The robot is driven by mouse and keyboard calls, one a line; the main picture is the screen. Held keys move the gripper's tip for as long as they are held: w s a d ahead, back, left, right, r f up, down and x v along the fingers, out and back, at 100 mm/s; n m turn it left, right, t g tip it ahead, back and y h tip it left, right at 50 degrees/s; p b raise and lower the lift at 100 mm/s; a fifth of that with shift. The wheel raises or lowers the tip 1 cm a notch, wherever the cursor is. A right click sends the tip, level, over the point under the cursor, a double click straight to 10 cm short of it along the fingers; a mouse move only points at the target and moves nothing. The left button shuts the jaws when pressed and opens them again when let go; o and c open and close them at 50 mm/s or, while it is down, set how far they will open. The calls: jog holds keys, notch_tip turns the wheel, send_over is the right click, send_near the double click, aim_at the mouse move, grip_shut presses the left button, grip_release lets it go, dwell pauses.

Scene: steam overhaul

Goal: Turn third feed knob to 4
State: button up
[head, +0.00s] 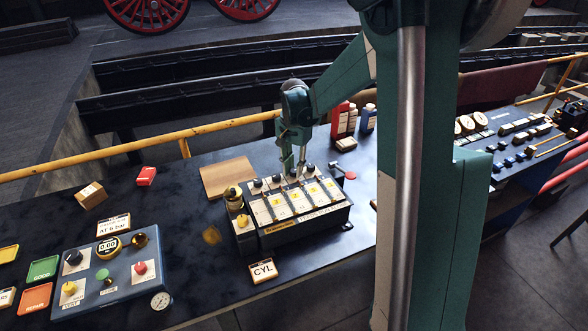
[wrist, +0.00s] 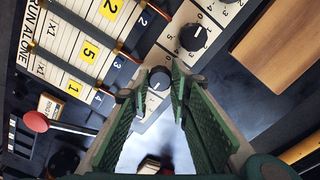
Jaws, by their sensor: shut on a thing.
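The feeder unit (head: 292,218) is a dark box on the bench with a row of black feed knobs along its back edge and several light strips bearing yellow number tags. My gripper (head: 297,168) points down at this row. In the wrist view its green fingers (wrist: 160,100) are shut around a black knob (wrist: 158,80), apparently the third one, beside the strip marked 3. A small white mark shows on the knob; its dial numbers are mostly hidden by the fingers, so I cannot tell its setting. The neighbouring knob (wrist: 193,37) is free, with its white pointer and dial numbers visible.
A wooden board (head: 228,177) lies behind the unit at left. A red-knobbed lever (head: 350,175) sticks out at its right end. Bottles (head: 343,120) stand behind.

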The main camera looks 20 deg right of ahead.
aim_at(294, 170)
dwell(0.4)
jog(key=o, duration=0.9)
jog(key=shift+r, duration=0.1)
jog(key=shift+r, duration=5.95)
